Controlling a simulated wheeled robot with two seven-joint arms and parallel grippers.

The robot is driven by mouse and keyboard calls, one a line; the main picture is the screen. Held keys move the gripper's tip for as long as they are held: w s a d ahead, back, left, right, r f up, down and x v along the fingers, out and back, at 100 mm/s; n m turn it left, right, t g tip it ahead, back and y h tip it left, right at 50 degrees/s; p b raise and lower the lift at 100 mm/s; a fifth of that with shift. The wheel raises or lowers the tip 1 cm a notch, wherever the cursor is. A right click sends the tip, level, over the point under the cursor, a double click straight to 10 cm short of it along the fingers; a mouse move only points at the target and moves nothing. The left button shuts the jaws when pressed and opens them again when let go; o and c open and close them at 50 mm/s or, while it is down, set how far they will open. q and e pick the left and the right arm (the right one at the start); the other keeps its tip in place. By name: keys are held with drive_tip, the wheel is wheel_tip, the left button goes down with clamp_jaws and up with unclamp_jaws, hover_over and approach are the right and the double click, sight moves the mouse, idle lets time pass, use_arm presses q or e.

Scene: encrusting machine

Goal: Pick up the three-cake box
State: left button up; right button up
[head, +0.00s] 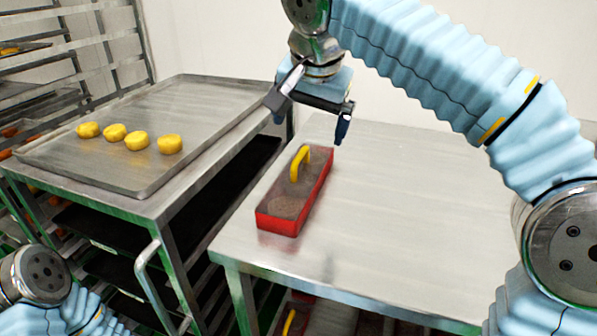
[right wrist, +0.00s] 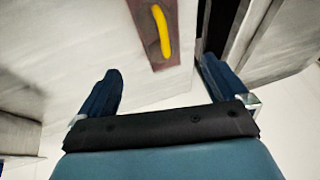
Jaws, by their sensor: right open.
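The three-cake box (head: 292,208) is a long red box with a brownish top and a yellow arched handle (head: 296,164). It lies on the left part of the metal table. In the right wrist view the box (right wrist: 175,47) shows partly at the top, with its yellow handle (right wrist: 161,30) seen from above. My right gripper (head: 309,121) is open and empty, in the air above and beyond the far end of the box, apart from it. Its two fingers also show spread in the right wrist view (right wrist: 160,90). My left gripper is out of view; only part of that arm shows at lower left.
The metal table (head: 420,215) is bare to the right of the box. At left, a large tray (head: 190,110) with several yellow cakes (head: 137,140) rests on a metal stand. Racks stand behind it. Another red box with a yellow handle (head: 289,322) shows below the table.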

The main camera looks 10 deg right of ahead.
sight(304, 167)
drive_tip(key=b+x, duration=0.1)
drive_tip(key=x, duration=1.1)
drive_tip(key=shift+s+f, duration=0.1)
drive_tip(key=shift+s, duration=0.05)
drive_tip(key=c, duration=0.9)
